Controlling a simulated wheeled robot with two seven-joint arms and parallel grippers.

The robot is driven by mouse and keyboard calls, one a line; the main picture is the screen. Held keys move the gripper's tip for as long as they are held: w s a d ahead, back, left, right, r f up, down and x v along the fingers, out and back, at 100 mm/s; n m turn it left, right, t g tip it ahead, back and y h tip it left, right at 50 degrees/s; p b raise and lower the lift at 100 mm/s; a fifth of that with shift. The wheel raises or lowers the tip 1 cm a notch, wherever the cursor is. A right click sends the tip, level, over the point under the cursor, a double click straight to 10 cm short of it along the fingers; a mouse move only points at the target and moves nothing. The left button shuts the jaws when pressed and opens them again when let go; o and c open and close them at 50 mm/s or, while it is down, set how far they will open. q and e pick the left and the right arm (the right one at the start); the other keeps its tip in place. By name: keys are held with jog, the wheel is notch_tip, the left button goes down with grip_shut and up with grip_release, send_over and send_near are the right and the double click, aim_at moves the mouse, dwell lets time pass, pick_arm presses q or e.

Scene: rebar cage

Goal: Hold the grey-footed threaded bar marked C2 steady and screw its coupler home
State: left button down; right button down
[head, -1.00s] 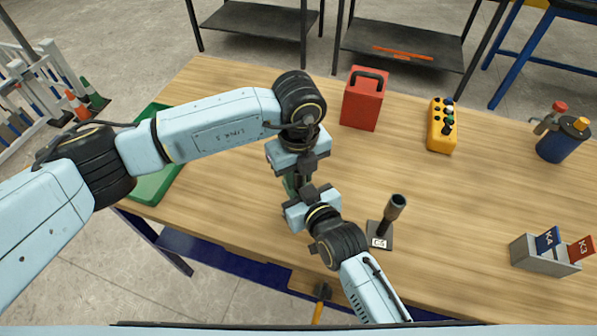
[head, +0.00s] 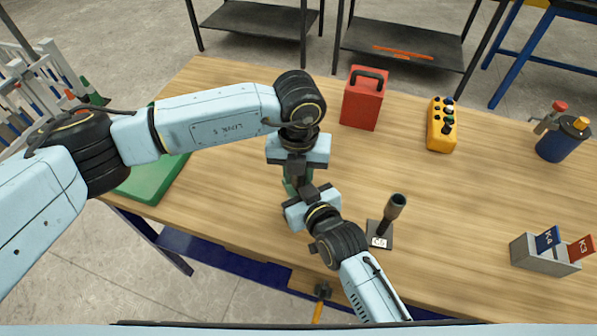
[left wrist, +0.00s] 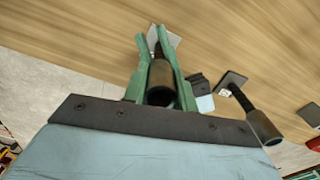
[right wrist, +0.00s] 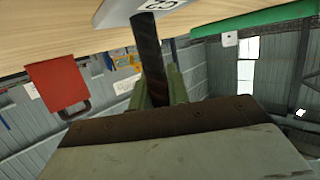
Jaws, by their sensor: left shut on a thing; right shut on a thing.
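A threaded bar stands upright on a grey foot. It shows in the right wrist view as a dark ribbed bar (right wrist: 150,60) on a grey foot plate (right wrist: 110,12), whose upside-down tag is only partly readable. My left gripper (head: 292,182), also in the left wrist view (left wrist: 158,72), is shut around the dark hollow coupler (left wrist: 160,84) at the bar's top. My right gripper (head: 302,190), also in the right wrist view (right wrist: 160,86), is shut on the bar lower down. In the head view both hands mostly hide the bar and coupler.
A second footed bar with a coupler (head: 394,208) stands just right of my right gripper. A red box (head: 364,103), yellow control box (head: 441,127), grey card holder (head: 540,258) and blue can (head: 560,143) stand farther off. A green mat (head: 150,180) lies left.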

pick_arm(q)
jog(key=c, duration=1.1)
grip_release()
jog(key=shift+r, duration=2.3)
jog(key=shift+c, duration=0.5)
